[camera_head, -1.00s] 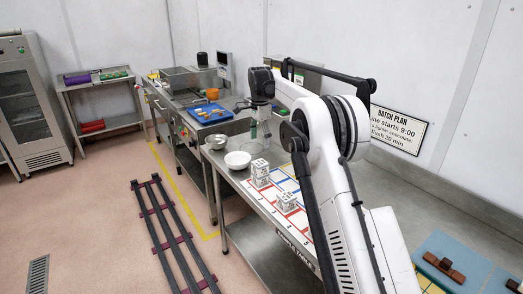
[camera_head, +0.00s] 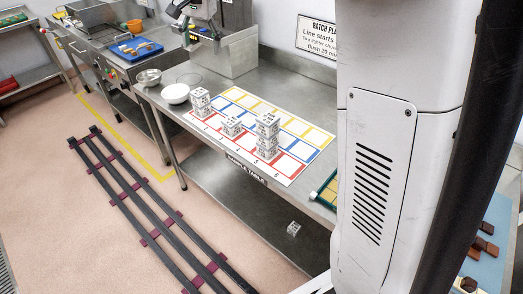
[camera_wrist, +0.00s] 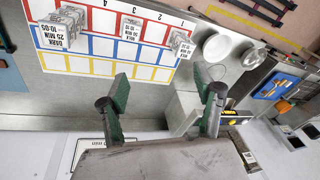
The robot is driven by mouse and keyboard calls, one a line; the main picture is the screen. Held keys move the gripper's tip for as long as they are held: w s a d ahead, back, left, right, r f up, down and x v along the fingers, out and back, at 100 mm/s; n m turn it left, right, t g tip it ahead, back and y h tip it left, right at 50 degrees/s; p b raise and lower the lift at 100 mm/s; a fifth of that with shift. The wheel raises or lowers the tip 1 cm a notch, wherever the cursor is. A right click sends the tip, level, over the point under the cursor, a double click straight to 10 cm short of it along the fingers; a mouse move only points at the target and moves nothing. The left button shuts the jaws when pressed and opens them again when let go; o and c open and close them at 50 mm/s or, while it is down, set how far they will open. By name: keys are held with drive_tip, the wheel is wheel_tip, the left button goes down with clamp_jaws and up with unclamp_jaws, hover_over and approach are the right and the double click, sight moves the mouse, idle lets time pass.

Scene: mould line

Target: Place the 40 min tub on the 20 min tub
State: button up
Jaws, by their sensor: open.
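The tubs are small white cubes with printed black labels on the sample table. I cannot pick out the 40 min or 20 min tub. My gripper (camera_wrist: 163,84) is open and empty, apart from the tubs.
The table's mat (camera_head: 290,168) has red, blue and yellow outlined squares; the blue and yellow rows look mostly free. White and metal bowls (camera_head: 175,93) stand left of the mat. Another printed cube (camera_head: 293,228) lies on the lower shelf.

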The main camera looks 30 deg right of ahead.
drive_tip(key=s+r+n+t, duration=0.1)
drive_tip(key=s+r+n, duration=0.1)
drive_tip(key=s, duration=0.8)
drive_tip(key=s+f+n+t, duration=0.1)
drive_tip(key=s+f+n, duration=0.2)
drive_tip(key=s, duration=1)
drive_tip(key=s+f+n+t, duration=0.2)
drive_tip(key=s+f+n, duration=0.1)
drive_tip(key=s+f, duration=0.6)
drive_tip(key=s, duration=0.4)
drive_tip(key=shift+s, duration=0.3)
drive_tip(key=shift+f, duration=0.2)
wheel_tip(320, 180, down, 5)
drive_tip(key=b, duration=0.5)
drive_tip(key=shift+f, duration=0.1)
